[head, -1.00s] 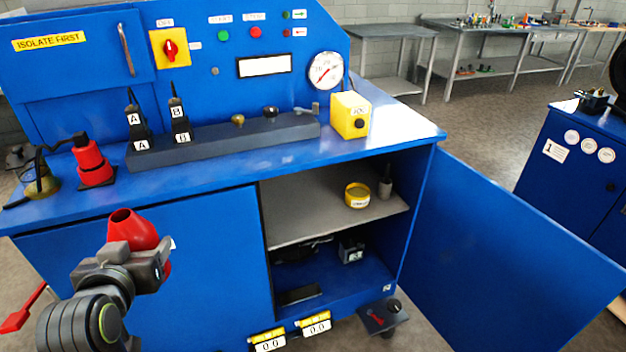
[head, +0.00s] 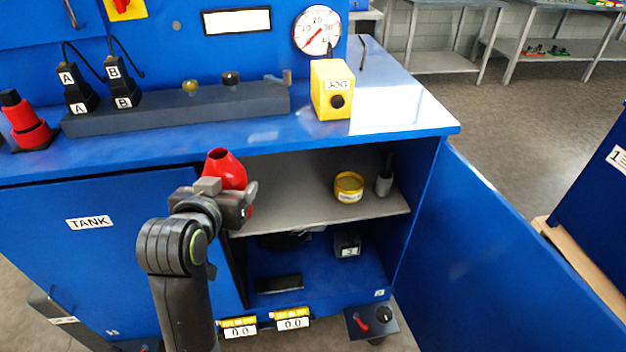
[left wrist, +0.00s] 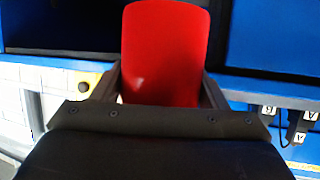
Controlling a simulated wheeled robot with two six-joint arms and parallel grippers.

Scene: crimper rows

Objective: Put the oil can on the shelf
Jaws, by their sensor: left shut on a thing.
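My left gripper (head: 228,200) is shut on a red oil can (head: 226,168), which has a tapered top with an opening. The can is held roughly upright in front of the left part of the open cabinet bay. In the left wrist view the red can (left wrist: 165,50) sits between the two fingers (left wrist: 160,92). The grey shelf (head: 300,196) is inside the bay, behind and to the right of the can. The gripper hides the can's lower part in the head view. My right gripper is out of view.
A yellow tin (head: 348,187) and a grey pot with a brush (head: 384,183) stand on the shelf's right side; its left and middle look clear. The open blue door (head: 510,265) swings out to the right. The benchtop edge (head: 300,142) overhangs the shelf.

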